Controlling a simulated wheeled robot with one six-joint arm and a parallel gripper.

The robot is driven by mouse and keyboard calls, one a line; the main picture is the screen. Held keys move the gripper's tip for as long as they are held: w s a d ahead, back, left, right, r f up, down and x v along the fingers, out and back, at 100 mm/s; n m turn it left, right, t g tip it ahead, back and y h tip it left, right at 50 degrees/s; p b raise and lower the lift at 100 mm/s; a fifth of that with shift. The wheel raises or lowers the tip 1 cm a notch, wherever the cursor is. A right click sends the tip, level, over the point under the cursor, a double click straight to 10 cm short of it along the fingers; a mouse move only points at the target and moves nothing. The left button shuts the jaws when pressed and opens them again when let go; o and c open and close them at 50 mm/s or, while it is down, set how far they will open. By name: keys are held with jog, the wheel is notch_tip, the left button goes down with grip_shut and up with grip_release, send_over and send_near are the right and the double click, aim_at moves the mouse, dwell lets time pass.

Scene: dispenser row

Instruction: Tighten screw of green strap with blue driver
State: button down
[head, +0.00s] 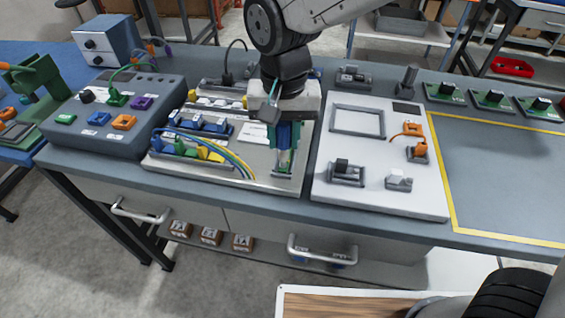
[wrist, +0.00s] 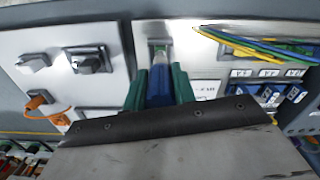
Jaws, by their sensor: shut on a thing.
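The blue driver (head: 284,137) is held upright between the teal fingers of my gripper (head: 285,145), over the front right corner of the light wiring panel (head: 258,181). In the wrist view the driver (wrist: 160,86) is between the two fingers of my gripper (wrist: 160,92), which are shut on it. Its lower end points at a small fixture at the panel's edge. A bit of green, seemingly the green strap (wrist: 159,55), shows there. The screw is hidden, and I cannot tell whether the driver tip touches it.
Blue terminal blocks (head: 200,124) and yellow, green and blue wires (head: 215,150) lie left of my gripper. A white board (head: 345,200) with grey fixtures and an orange plug (head: 418,151) is close on the right. A grey control box (head: 110,115) stands left. The yellow-outlined area (head: 505,175) is clear.

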jog(key=n, duration=0.4)
jog(key=shift+s+n, duration=0.1)
jog(key=shift+n, duration=0.2)
jog(key=n, duration=0.8)
jog(key=shift+d, duration=0.1)
jog(key=n, duration=0.6)
jog(key=shift+w, duration=0.2)
jog(key=shift+f, duration=0.4)
jog(key=shift+f, duration=0.5)
